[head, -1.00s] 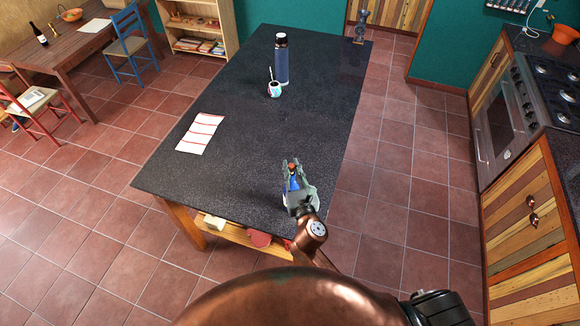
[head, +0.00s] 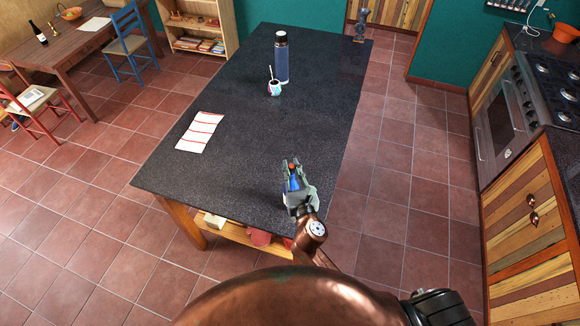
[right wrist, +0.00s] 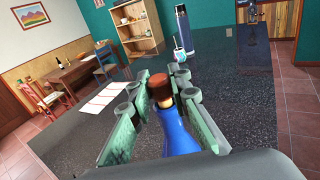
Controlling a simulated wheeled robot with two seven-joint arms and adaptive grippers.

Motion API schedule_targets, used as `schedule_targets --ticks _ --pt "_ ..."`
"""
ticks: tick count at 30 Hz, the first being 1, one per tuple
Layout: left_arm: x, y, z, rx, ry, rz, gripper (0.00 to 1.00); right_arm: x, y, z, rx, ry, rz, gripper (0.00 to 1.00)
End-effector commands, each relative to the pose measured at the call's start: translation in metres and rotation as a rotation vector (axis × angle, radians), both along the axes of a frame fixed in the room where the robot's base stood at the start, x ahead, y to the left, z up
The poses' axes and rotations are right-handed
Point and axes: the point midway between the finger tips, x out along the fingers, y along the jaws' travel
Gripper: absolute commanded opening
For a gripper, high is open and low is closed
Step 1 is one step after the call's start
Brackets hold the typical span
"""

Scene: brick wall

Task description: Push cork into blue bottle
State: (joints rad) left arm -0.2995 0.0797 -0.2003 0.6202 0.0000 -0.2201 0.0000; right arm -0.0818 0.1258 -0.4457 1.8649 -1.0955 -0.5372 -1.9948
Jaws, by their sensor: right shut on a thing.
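The blue bottle (right wrist: 180,138) stands between the fingers of my right gripper (head: 292,164) at the near right edge of the dark table. The gripper is shut on the bottle, with a finger on either side of it. The brown cork (right wrist: 160,83) sits at the top of the bottle's neck in the right wrist view. It shows as a small orange-red spot (head: 291,168) in the head view. How deep it sits is unclear. The bottle's base is hidden. My left gripper is not in view.
The dark tabletop (head: 250,150) is mostly clear. A striped paper (head: 199,132) lies to the left. A blue flask (head: 281,60) and a small cup with a straw (head: 274,88) stand farther back. A dark grinder (head: 361,24) is at the far corner.

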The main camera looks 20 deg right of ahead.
Motion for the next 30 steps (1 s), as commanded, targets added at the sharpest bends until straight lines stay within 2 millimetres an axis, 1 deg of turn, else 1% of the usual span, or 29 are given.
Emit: schedule_targets --ticks 15,30 --pt "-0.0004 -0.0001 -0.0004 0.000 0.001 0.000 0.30 0.0000 0.0001 -0.0009 0.000 0.000 0.000 0.08" --pt "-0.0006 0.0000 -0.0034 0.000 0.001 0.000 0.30 0.0000 0.0002 -0.0084 0.001 0.000 0.001 0.08"
